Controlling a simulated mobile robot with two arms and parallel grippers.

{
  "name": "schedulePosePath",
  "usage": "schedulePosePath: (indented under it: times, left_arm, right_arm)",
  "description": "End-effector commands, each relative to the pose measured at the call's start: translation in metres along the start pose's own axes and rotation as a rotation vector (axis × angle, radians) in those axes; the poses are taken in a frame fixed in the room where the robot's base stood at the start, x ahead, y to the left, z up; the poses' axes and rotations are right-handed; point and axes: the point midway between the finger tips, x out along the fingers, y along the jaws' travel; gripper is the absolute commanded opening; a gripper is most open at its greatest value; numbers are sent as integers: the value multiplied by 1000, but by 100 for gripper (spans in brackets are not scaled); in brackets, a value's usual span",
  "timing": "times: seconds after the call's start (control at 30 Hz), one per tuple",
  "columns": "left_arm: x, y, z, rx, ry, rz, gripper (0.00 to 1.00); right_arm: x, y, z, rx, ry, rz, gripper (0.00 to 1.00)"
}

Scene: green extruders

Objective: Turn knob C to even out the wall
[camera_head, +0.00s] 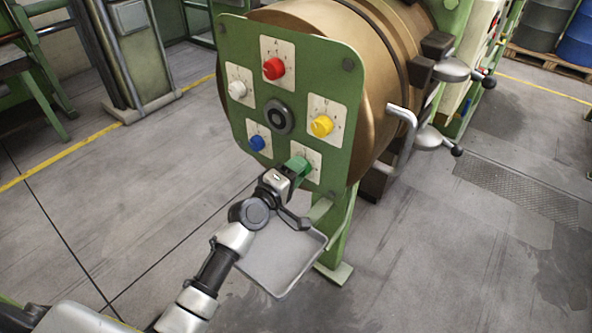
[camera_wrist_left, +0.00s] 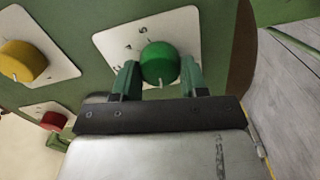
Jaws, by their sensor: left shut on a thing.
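My left gripper (camera_head: 291,171) is shut on this knob. In the left wrist view its fingers stand on either side of the green knob (camera_wrist_left: 160,62), whose white pointer shows at its lower edge. Small marks lie on its plate (camera_wrist_left: 110,42). My right gripper is not in view.
Red (camera_head: 273,68), yellow (camera_head: 321,125), blue (camera_head: 257,143) and white (camera_head: 237,89) knobs surround a dark central hub (camera_head: 278,117). A grey tray (camera_head: 283,275) lies below the panel. A bent metal handle (camera_head: 402,135) sticks out at right.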

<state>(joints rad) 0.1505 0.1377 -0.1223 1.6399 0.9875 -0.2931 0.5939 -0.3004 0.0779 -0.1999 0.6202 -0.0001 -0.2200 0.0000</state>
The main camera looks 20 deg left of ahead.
Motion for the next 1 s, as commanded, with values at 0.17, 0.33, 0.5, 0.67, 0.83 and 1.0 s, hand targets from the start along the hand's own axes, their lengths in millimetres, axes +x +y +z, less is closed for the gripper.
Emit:
schedulePosePath:
  times: [0.17, 0.33, 0.5, 0.67, 0.83, 1.0]
  left_arm:
    - [0, 0, 0, -12, 1, 0, 20]
    - [0, 0, 0, -11, 1, 0, 20]
    - [0, 0, 0, -11, 1, 0, 56]
    - [0, 0, 0, -10, 0, 0, 67]
    - [0, 0, 0, -9, 0, 0, 67]
    - [-14, -2, 0, -9, 0, -1, 67]
  right_arm:
    - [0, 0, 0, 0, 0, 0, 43]
    - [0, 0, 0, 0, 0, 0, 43]
    - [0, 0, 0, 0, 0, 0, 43]
    - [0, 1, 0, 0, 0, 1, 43]
    - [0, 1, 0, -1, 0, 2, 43]
    - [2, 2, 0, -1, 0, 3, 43]
